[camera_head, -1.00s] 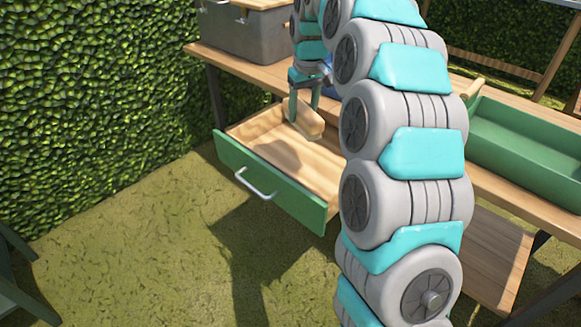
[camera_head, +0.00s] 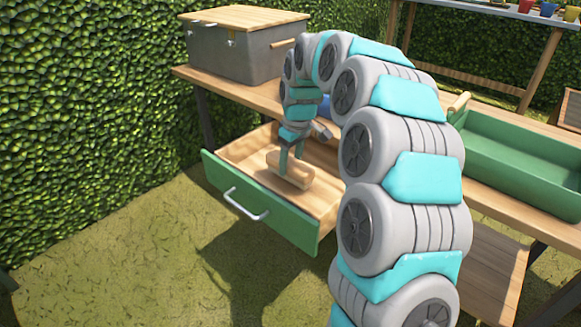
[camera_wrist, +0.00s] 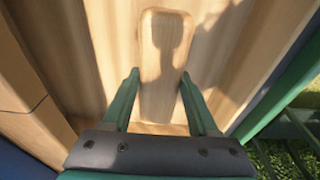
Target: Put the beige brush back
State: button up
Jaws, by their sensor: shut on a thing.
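The beige brush (camera_head: 290,170) is a light wooden block held in my gripper (camera_head: 292,160), inside or just over the open drawer (camera_head: 262,210). In the wrist view the brush (camera_wrist: 163,60) extends forward between the two green fingers of my gripper (camera_wrist: 160,92), which are shut on it. The drawer has a green front with a pale handle and a wooden inside; its floor (camera_wrist: 215,50) lies below the brush in the wrist view. I cannot tell whether the brush touches the drawer floor.
The drawer hangs under a wooden workbench (camera_head: 240,95). On the bench stand a grey box (camera_head: 240,50) with a wooden lid at the left and a green tray (camera_head: 520,160) at the right. A hedge (camera_head: 80,100) borders the left. Grass in front is clear.

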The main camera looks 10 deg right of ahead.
aim_at(296, 163)
jog(key=shift+f, duration=0.75)
jog(key=shift+f, duration=0.1)
jog(key=o, duration=1.3)
